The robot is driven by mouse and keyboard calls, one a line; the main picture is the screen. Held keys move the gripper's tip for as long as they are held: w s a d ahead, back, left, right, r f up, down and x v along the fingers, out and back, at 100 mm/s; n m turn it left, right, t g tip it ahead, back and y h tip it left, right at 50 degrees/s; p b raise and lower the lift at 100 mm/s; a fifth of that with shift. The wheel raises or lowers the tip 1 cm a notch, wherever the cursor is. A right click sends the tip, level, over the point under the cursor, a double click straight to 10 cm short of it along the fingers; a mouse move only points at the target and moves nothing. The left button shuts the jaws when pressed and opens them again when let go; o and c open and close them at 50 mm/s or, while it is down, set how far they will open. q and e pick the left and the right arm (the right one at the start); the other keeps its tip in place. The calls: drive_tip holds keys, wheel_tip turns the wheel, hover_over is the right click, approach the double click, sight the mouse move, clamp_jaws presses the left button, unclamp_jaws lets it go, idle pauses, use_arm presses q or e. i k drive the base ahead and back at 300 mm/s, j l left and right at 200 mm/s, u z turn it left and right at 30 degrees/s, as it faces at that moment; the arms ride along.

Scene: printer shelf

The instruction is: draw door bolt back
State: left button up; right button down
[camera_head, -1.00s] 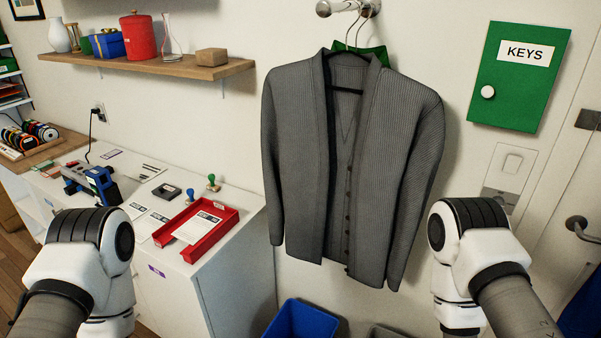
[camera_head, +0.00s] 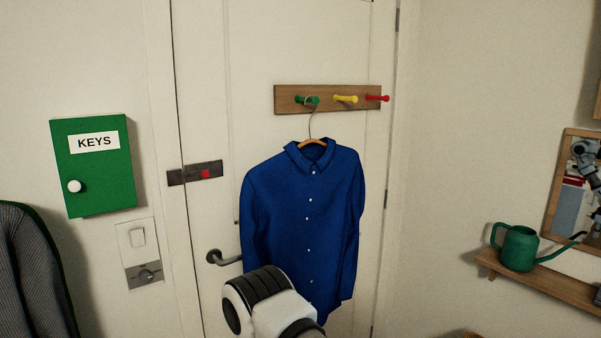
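The door bolt (camera_head: 196,173) is a dark metal bar with a red knob (camera_head: 205,174). It lies across the left edge of the white door (camera_head: 220,110) and the frame beside it. One of my arms shows at the bottom centre, in front of the door and below the bolt. Its gripper is out of view, and so is my other gripper. Nothing of mine touches the bolt.
A blue shirt (camera_head: 303,215) hangs from the green peg of a wooden rack (camera_head: 327,93) on the door. A green key cabinet (camera_head: 100,180) and a switch (camera_head: 138,237) are left of the door. A green watering can (camera_head: 518,248) stands on a shelf at right.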

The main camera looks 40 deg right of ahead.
sight(205, 173)
drive_tip(key=z, duration=0.7)
drive_tip(key=k+l, duration=0.05)
